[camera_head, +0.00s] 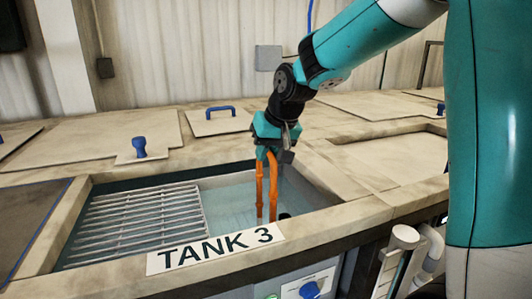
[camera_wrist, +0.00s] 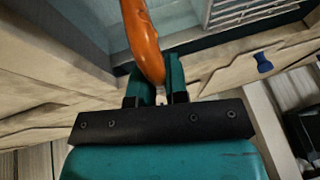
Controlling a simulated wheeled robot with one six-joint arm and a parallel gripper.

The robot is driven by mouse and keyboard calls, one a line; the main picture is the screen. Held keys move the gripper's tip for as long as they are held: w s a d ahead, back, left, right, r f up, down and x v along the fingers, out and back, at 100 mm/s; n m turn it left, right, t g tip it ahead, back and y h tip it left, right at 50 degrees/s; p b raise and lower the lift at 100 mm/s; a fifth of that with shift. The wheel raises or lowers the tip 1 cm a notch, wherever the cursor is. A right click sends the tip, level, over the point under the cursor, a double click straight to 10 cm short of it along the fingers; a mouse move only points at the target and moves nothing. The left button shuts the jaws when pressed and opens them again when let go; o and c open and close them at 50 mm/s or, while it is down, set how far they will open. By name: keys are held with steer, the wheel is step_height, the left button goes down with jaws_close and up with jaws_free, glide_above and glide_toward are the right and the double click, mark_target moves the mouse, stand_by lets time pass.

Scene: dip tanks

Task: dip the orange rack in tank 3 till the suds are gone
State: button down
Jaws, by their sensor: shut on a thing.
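Tank 3 (camera_head: 335,200) is an open basin with a white sign reading TANK 3 (camera_head: 215,248) on its front edge. My gripper (camera_head: 266,150) is over the right part of the tank, shut on the orange rack (camera_head: 273,190). The rack's long orange uprights reach down to the pale blue liquid (camera_head: 230,195); its lower part is hidden. In the wrist view the orange handle (camera_wrist: 142,40) runs up from between my gripper's fingers (camera_wrist: 158,85). I cannot make out any suds on the rack.
A metal grate (camera_head: 140,220) covers the left part of the tank. A flat lid with a blue handle (camera_head: 220,110) and a blue knob (camera_head: 139,146) lie behind it. A pale panel (camera_head: 390,158) is to the right. A blue knob (camera_head: 309,290) is on the front.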

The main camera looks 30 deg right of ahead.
step_height(320, 180, up, 20)
steer(key=p, duration=1.6)
steer(key=shift+r, duration=0.25)
